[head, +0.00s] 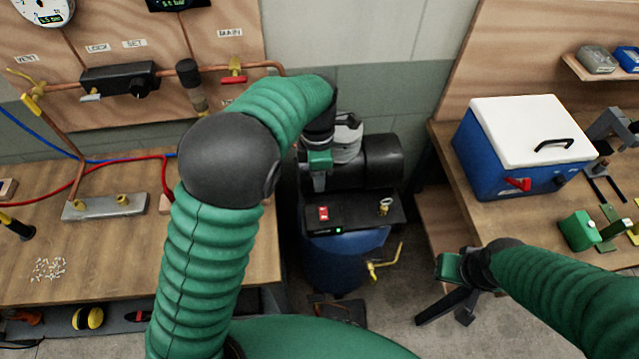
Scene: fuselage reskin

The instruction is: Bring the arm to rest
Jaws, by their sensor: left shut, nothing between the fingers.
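My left arm rises from the bottom left in green ribbed sleeve and bends over at a black elbow. My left gripper (320,183) points down in front of the compressor, between the two benches. It is shut with nothing in it. My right arm comes in from the lower right. My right gripper (449,270) is by the front edge of the right bench, over the floor. Its fingers are too dark and unclear to tell whether they are open.
A black compressor (375,160) on a blue tank (345,262) stands between the benches. The left bench (110,245) holds small rivets (48,269) and a metal block (105,207). A blue cooler-like box (520,145) and green clamps (578,230) are on the right bench.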

